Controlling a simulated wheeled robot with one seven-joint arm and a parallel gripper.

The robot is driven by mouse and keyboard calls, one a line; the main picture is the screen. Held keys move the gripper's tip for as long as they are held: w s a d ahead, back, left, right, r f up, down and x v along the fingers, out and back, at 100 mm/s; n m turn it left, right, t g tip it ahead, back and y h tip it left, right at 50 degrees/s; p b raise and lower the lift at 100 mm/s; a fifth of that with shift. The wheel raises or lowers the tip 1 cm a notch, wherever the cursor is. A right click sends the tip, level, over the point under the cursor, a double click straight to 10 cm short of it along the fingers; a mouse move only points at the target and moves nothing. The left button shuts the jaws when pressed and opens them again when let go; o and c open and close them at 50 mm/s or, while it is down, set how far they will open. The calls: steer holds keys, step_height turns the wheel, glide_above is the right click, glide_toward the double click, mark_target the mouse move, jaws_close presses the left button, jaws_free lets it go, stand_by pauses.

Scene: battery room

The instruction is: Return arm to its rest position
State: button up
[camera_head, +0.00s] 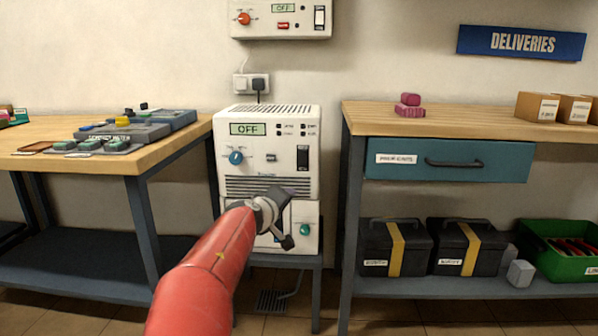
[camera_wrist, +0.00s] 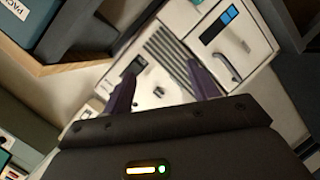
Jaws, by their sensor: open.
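My arm is red and reaches forward from the bottom of the head view toward a white cabinet unit (camera_head: 262,130). The unit has an "OFF" display, a blue knob and a vent grille, and stands on a small stand between two benches. My gripper (camera_head: 287,218) is in front of the unit's lower half and hides part of it. In the wrist view my gripper (camera_wrist: 160,92) shows two dark fingers spread apart with nothing between them. The unit's front (camera_wrist: 170,55) appears tilted beyond the fingers. I cannot tell whether a finger touches it.
The left bench (camera_head: 165,150) holds grey trays with parts. The right bench (camera_head: 450,120) has pink blocks (camera_head: 409,105), cardboard boxes and a teal drawer (camera_head: 446,162). Black cases and a green crate (camera_head: 570,262) sit on its shelf. Another control box (camera_head: 282,18) hangs on the wall above.

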steer(key=s+d+f+m+g+y+p, duration=0.1)
steer(key=s+d+f+m+g, duration=0.1)
steer(key=s+d, duration=0.35)
steer(key=s+d+f+m+g+p, duration=0.1)
steer(key=s+d+f+m+g, duration=0.15)
steer(key=d, duration=0.55)
steer(key=s+d+f+m+g+y+p, duration=0.1)
steer(key=s+d+f+m+g, duration=0.15)
steer(key=d, duration=0.45)
steer(key=s+r+y+p, duration=0.1)
steer(key=s+r+p, duration=0.1)
steer(key=s, duration=1.3)
steer(key=s+r+m+g+y+p, duration=0.1)
steer(key=s+r+p, duration=0.2)
steer(key=s, duration=1.3)
step_height(320, 180, up, 2)
steer(key=shift+s+a+r+y, duration=0.1)
steer(key=shift+s+a+y, duration=0.2)
steer(key=shift+a, duration=0.1)
steer(key=shift+w, duration=0.1)
